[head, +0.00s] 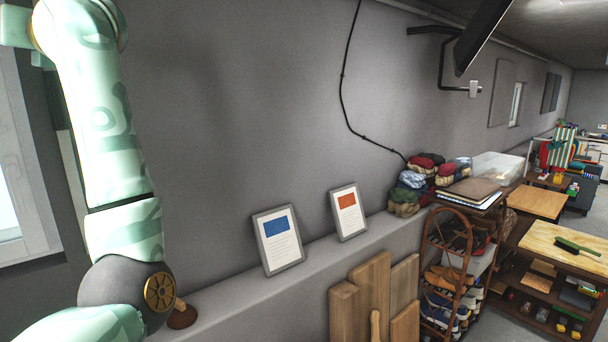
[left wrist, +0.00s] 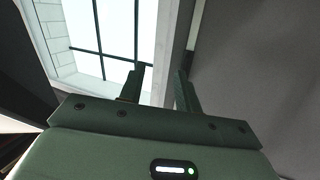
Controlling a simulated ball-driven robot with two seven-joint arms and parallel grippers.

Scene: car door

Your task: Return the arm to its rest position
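My left arm (head: 105,140) rises along the left side of the head view, with its elbow bent near the wall ledge. Its gripper is out of the head view. In the left wrist view my left gripper (left wrist: 160,82) shows two fingers standing apart with nothing between them. Behind the fingers are a bright paned window and a grey wall. My right gripper is in neither view. No car door shows in these frames.
Two framed cards, one blue (head: 278,240) and one orange (head: 349,212), lean on the wall ledge (head: 240,292). Wooden boards (head: 372,290), a shoe rack (head: 450,265) and a wooden-topped bench (head: 570,248) stand to the right. A dark screen (head: 482,38) hangs above.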

